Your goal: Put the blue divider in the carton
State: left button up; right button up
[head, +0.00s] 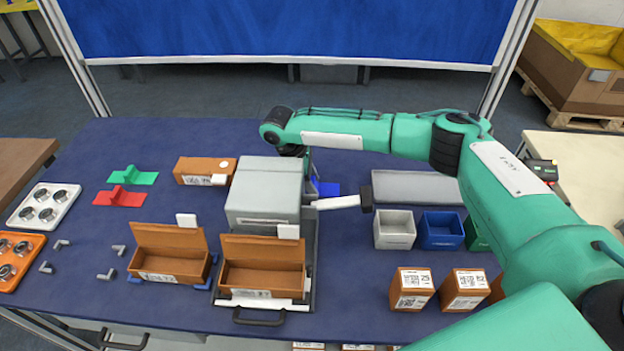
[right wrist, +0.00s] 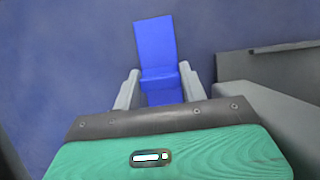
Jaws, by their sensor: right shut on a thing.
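In the right wrist view the divider (right wrist: 155,42) has a flat plate and a raised part between the fingers. My right gripper (right wrist: 160,84) is shut on that raised part; in the head view the machine hides most of the gripper. The divider is at or close to the tabletop; I cannot tell if it touches. Two open, empty-looking brown cartons stand in front, one at left (head: 155,264) and one at centre (head: 245,279). My left gripper is not seen.
The grey machine (head: 262,190) with a white arm stands between the divider and the centre carton. Green (head: 135,176) and red (head: 122,197) dividers lie at left. Small bins (head: 394,240) and labelled boxes (head: 408,300) stand at right.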

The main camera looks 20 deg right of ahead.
jog(key=o, duration=0.9)
jog(key=shift+o, duration=0.2)
